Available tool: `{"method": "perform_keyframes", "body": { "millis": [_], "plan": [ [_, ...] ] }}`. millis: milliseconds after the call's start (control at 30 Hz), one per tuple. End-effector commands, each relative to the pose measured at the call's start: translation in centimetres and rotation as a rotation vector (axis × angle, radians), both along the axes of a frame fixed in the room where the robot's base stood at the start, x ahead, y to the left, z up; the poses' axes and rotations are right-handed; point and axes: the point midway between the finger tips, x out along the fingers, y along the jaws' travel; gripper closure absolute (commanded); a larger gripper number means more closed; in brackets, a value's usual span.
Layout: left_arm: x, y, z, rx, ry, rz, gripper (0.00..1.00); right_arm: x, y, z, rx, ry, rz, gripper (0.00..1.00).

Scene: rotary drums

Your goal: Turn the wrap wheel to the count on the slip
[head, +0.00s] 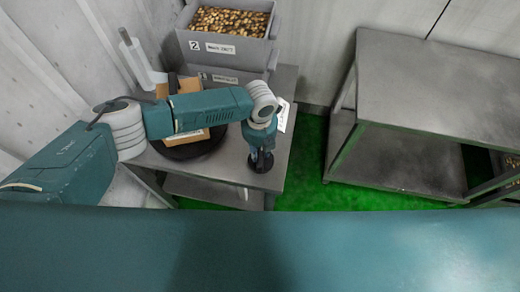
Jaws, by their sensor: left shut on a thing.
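A black round disc (196,151), which looks like the wrap wheel, lies on the steel table. A brown carton (188,137) stands on it, partly covered by my left arm. My left gripper (261,162) points down over the table's front right part, right of the disc. It is shut on a small dark thing whose shape is hard to tell. A white slip (289,116) shows just behind the left wrist; its writing is too small to read. My right gripper is out of view.
A grey bin (227,50) marked 2, full of brown pieces, stands at the back, above another grey bin. A white upright roll (140,60) stands behind the disc. An empty steel table (440,85) with a lower shelf is at the right, beyond green floor (312,165).

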Motion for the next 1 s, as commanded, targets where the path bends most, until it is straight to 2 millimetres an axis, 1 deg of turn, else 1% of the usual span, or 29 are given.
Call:
{"method": "perform_keyframes", "body": {
  "millis": [467, 1000],
  "plan": [
    [-0.3, 0.7, 0.2, -0.002, 0.0, 0.425, 1.0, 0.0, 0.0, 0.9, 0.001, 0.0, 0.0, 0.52],
    [-1.0, 1.2, 0.3, 0.0, -0.002, 0.939, 1.0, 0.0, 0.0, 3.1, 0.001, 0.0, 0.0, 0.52]
  ]
}}
